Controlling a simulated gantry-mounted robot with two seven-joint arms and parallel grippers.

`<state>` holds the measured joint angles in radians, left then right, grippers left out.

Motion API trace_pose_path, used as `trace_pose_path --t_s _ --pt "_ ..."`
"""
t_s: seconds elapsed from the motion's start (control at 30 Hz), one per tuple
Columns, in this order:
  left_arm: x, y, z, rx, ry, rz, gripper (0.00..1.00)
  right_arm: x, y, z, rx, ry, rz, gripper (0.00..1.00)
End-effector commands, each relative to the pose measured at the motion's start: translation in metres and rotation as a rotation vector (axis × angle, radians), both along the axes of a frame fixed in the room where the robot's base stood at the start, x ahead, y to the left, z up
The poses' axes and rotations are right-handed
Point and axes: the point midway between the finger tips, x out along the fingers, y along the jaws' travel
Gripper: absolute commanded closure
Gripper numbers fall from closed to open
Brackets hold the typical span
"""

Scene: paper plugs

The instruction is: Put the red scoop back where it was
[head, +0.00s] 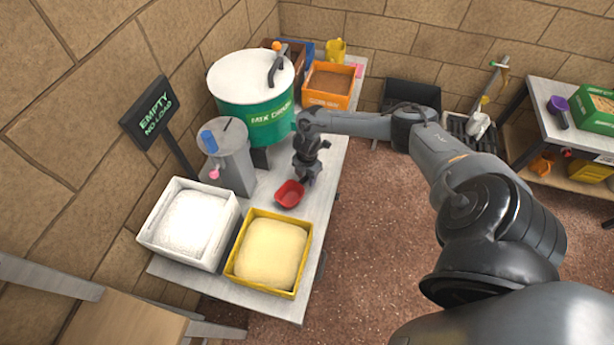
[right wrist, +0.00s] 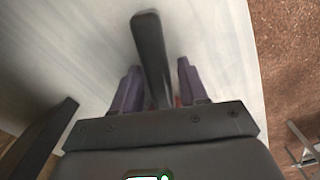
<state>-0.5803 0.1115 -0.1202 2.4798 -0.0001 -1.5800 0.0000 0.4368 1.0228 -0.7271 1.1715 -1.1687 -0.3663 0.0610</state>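The red scoop (head: 289,194) has its red bowl just below and left of my right gripper (head: 307,172), over the front part of the table. I cannot tell if the bowl touches the tabletop. In the right wrist view its dark handle (right wrist: 151,55) runs between the purple fingers of my right gripper (right wrist: 159,75), which is shut on it; slivers of red show beneath. In the head view the gripper hides the handle. My left gripper is in neither view.
The table holds a white tub (head: 155,240) of white powder, a yellow tub (head: 236,262) of yellow powder, a grey canister (head: 232,165), a green mix drum (head: 268,122) and an orange bin (head: 328,99). An "EMPTY NO-LOAD" sign (head: 150,115) stands left. Bare tabletop lies right of the scoop.

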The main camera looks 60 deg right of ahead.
Motion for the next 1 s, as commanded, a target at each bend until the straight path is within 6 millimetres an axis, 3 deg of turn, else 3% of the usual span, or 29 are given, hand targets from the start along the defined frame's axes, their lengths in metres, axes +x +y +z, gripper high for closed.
trace_pose_path --t_s 0.07,0.47,1.0 --pt "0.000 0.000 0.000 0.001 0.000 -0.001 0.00 0.000 0.000 0.000 0.000 0.000 0.000 0.45" --pt "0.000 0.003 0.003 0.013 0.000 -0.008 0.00 0.000 0.000 0.007 0.000 -0.001 0.000 0.45" --pt "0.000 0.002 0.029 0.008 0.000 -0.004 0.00 0.001 -0.001 0.095 -0.002 -0.003 0.001 0.45"
